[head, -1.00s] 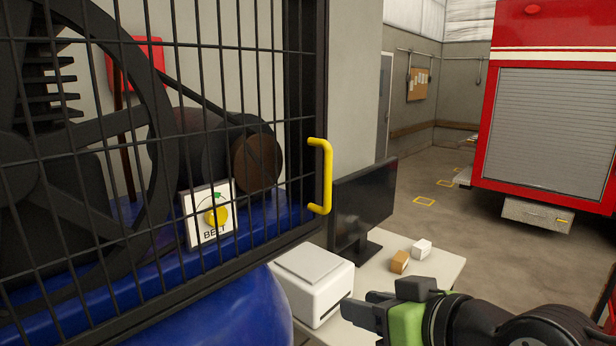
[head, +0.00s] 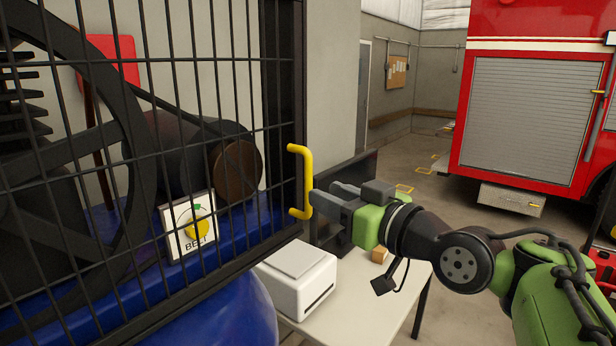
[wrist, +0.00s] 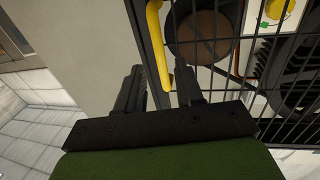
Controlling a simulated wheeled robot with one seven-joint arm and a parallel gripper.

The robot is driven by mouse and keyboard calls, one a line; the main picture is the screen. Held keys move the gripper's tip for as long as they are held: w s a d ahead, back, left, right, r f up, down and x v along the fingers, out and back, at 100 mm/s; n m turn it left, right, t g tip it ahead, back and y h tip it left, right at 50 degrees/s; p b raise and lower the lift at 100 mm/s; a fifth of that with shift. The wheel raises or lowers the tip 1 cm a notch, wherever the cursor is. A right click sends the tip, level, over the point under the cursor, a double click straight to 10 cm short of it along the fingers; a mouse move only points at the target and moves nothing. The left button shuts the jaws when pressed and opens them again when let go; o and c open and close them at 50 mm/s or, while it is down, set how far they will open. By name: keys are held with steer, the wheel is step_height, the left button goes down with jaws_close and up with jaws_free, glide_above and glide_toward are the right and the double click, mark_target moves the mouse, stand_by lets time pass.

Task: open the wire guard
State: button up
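The wire guard (head: 232,85) is a black mesh door in a dark frame, shut in front of the pump's wheel and motor. Its yellow D-shaped handle (head: 306,180) stands upright at the guard's right edge. My gripper (head: 328,194) is just right of the handle in the head view, fingers pointing at it. In the wrist view, the handle (wrist: 158,45) lies ahead, its near end between the lines of my two open fingers (wrist: 162,85). I see no finger closed on the handle; whether one touches it I cannot tell.
A white printer (head: 297,278) stands on a table (head: 385,305) below my gripper. A dark monitor (head: 350,185) stands behind my gripper, partly hidden. A brown box (head: 380,256) is on the table. A red fire truck (head: 540,110) stands at the back right, with open floor before it.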

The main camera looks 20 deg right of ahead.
mark_target(308, 214)
steer(key=p+x, duration=0.1)
steer(key=x, duration=0.5)
steer(key=shift+w+a+r+p, duration=0.1)
steer(key=shift+w+p, duration=0.05)
steer(key=shift+p, duration=0.2)
jaws_close()
